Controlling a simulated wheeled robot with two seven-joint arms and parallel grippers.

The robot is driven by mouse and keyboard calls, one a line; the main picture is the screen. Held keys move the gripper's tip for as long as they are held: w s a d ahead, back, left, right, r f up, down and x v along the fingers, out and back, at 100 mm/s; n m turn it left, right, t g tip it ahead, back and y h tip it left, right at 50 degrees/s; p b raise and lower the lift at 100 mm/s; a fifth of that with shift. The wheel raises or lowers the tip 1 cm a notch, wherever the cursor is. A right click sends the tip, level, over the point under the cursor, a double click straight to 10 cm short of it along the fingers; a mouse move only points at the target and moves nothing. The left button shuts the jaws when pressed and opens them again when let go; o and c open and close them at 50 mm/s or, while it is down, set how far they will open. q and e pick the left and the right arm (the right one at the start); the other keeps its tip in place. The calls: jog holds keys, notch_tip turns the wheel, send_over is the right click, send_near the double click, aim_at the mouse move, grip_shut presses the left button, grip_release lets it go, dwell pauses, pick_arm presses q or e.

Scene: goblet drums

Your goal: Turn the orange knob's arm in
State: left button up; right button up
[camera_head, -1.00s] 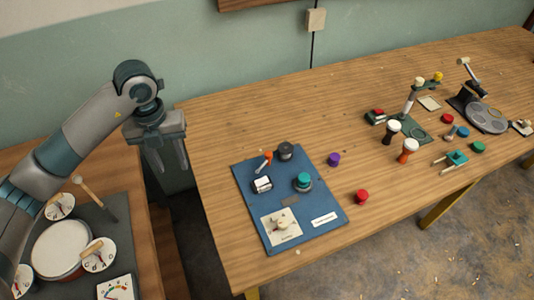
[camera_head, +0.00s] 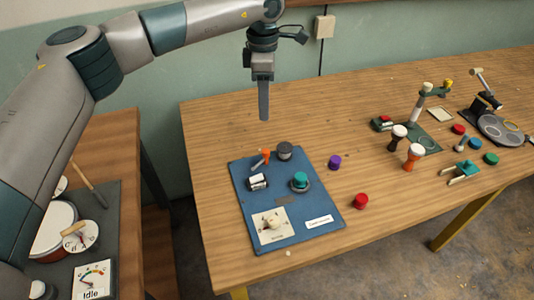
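The orange knob (camera_head: 266,155) sits near the back left of the blue board (camera_head: 294,232), with a small pale-tipped arm (camera_head: 257,164) pointing down and left from it. My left gripper (camera_head: 264,117) hangs pointing down above the table's back left, behind the orange knob and apart from it. Its fingers are seen edge-on, so their gap is hidden. My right gripper does not show.
On the board are a dark grey knob (camera_head: 284,151), a teal knob (camera_head: 300,180), a white-faced block (camera_head: 258,182) and a cream dial plate (camera_head: 272,225). A purple piece (camera_head: 334,162) and a red piece (camera_head: 361,201) lie to the right. Small drums (camera_head: 414,152) stand farther right.

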aim_at(266, 151)
pick_arm(q)
jog(key=shift+w+d+r+m, duration=0.15)
jog(key=shift+w+r+m, duration=0.15)
jog(key=shift+w+r, duration=0.05)
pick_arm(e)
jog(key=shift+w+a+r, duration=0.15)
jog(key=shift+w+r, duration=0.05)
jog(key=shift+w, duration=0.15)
pick_arm(q)
jog(key=shift+f, duration=0.1)
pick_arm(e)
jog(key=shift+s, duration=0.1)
